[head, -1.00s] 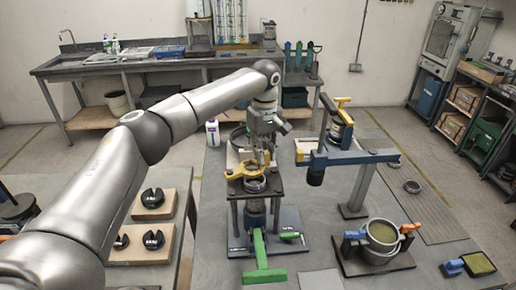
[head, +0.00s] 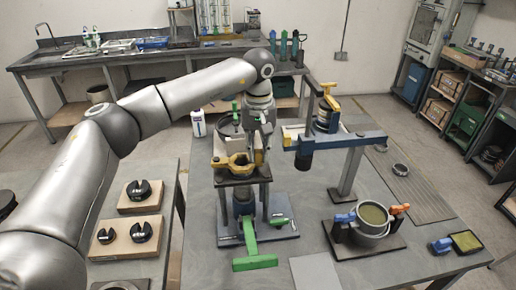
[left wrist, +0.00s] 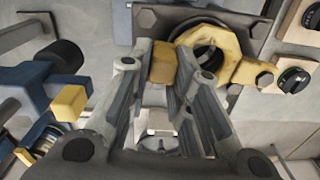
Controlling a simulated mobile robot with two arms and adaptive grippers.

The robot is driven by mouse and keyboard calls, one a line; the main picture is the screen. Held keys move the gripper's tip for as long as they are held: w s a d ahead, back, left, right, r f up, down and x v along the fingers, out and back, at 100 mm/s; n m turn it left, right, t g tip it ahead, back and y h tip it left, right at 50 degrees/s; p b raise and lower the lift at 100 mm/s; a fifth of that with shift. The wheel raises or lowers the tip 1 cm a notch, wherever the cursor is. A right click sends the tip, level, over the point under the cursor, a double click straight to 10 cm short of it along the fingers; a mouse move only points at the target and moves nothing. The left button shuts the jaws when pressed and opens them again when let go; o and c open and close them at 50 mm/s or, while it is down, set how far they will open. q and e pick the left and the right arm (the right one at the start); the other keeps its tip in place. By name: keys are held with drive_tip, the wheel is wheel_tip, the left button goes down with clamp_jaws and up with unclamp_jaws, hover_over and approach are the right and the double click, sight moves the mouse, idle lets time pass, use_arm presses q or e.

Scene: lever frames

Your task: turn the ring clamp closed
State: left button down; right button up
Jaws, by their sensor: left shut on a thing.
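The ring clamp (head: 238,161) is a yellow ring with lugs on its sides. It sits on the dark square top of a stand (head: 236,180) in the head view. In the left wrist view the yellow ring clamp (left wrist: 232,45) is at the upper middle, around a round grey fitting. My left gripper (head: 257,158) is at the clamp's right side in the head view. Its fingers (left wrist: 166,66) are shut on a yellow lug of the clamp in the left wrist view. The fingers hide part of that lug. My right gripper is not in view.
A blue beam fixture (head: 335,143) stands close to the right of the clamp. A green lever (head: 251,244) lies low at the front of the stand. A pot (head: 371,219) sits at the right. Dark slotted rings (head: 139,190) lie on boards at the left.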

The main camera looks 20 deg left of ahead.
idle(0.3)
use_arm(q)
drive_tip(key=c, duration=1.3)
unclamp_jaws()
drive_tip(key=shift+s, duration=0.1)
wheel_tip(320, 180, up, 12)
drive_tip(key=shift+r, duration=0.1)
